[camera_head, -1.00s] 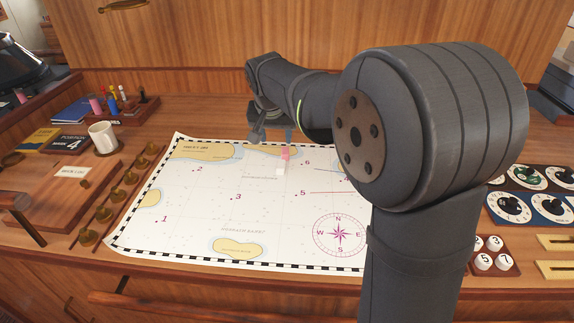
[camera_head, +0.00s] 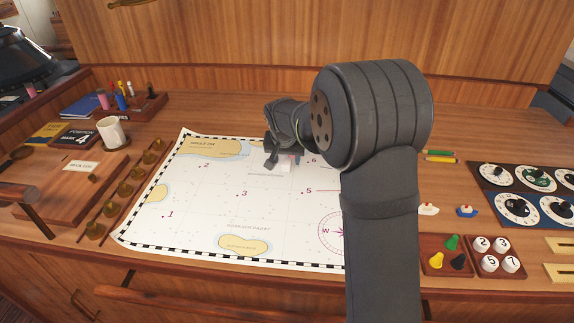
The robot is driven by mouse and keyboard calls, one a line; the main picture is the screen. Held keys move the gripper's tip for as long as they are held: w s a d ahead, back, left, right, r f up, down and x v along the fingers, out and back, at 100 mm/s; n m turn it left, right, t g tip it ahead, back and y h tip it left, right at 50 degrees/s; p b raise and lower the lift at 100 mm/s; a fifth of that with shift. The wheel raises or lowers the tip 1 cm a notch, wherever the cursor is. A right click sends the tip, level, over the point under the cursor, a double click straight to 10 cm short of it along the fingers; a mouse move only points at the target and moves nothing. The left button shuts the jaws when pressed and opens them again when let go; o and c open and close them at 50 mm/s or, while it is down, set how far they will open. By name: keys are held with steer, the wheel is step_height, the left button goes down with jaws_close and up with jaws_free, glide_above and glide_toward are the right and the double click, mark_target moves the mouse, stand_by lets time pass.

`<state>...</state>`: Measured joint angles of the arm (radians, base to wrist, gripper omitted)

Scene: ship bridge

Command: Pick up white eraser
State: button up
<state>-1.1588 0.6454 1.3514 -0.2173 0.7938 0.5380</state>
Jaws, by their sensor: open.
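The white eraser (camera_head: 286,168) lies on the upper middle of the sea chart (camera_head: 205,225). Its white part shows just beside and below my gripper, and a bit of pink shows behind it. My gripper (camera_head: 278,164) is low over the chart at the eraser. One dark finger shows on the eraser's left side; the other is mostly hidden by the wrist. The jaws are open, and I cannot tell whether they touch the eraser.
A white mug (camera_head: 112,133) and a row of brass pieces (camera_head: 124,188) stand left of the chart. A pen rack (camera_head: 128,106) is behind. Dials (camera_head: 515,208), a tray of coloured pegs (camera_head: 446,258) and small boat pieces (camera_head: 467,211) are at right. My arm hides the chart's right side.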

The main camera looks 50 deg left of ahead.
mark_target(289, 158)
steer(key=shift+x, duration=0.9)
steer(key=c, duration=1.1)
steer(key=shift+o, duration=0.2)
steer(key=shift+r, duration=0.2)
steer(key=shift+r, duration=0.25)
step_height(289, 158, up, 4)
steer(key=shift+w+d+f, duration=0.1)
steer(key=shift+d, duration=0.1)
steer(key=w+d+r, duration=0.5)
steer(key=d+r, duration=0.1)
steer(key=d, duration=0.3)
steer(key=shift+w+d+r, duration=0.2)
steer(key=shift+w+d, duration=0.15)
steer(key=shift+w, duration=0.05)
